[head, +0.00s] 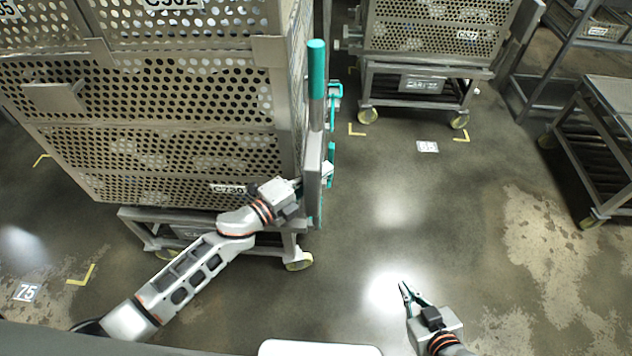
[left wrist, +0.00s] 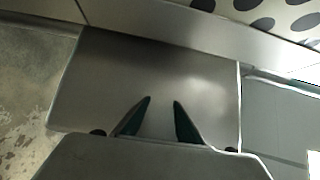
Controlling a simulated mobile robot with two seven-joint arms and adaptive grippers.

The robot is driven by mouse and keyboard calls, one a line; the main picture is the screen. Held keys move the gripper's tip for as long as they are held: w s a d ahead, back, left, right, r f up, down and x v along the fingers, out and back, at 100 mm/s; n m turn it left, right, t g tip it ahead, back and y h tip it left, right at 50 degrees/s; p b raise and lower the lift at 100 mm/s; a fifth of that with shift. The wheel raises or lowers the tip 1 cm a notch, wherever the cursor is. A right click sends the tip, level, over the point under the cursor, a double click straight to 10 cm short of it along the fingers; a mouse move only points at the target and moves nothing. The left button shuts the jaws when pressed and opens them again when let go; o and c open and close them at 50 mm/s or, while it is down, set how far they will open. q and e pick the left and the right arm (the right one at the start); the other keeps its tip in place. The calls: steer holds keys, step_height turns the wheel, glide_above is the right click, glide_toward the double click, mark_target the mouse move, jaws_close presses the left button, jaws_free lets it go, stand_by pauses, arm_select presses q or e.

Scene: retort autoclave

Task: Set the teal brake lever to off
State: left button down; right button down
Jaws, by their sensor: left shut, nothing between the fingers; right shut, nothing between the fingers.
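The teal lever (head: 317,70) stands upright on a grey metal upright at the right corner of the large perforated cage cart. Its teal grip is at the top, and the grey plate (head: 313,165) is below it. My left gripper (head: 298,186) is shut and empty beside this plate, low down and well below the teal grip; its tips are partly hidden in the head view. In the left wrist view its dark fingers (left wrist: 161,102) point at a plain grey metal surface (left wrist: 165,75). My right gripper (head: 411,292) is shut and empty above the open floor.
The perforated cage cart (head: 150,165) fills the left side, on wheels. More teal handle parts (head: 334,90) show just right of the lever. A second cage cart (head: 430,50) stands behind, and a grey table (head: 610,105) is at right. The middle floor is clear.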

arm_select(q)
steer(key=shift+w, duration=0.5)
arm_select(e)
steer(key=shift+s+f, duration=0.1)
steer(key=shift+f, duration=0.1)
steer(key=shift+s+f, duration=0.1)
arm_select(q)
steer(key=shift+w+r, duration=0.2)
steer(key=shift+w, duration=0.35)
steer(key=shift+s, duration=0.1)
arm_select(e)
steer(key=shift+d+r, duration=0.1)
steer(key=shift+r, duration=0.15)
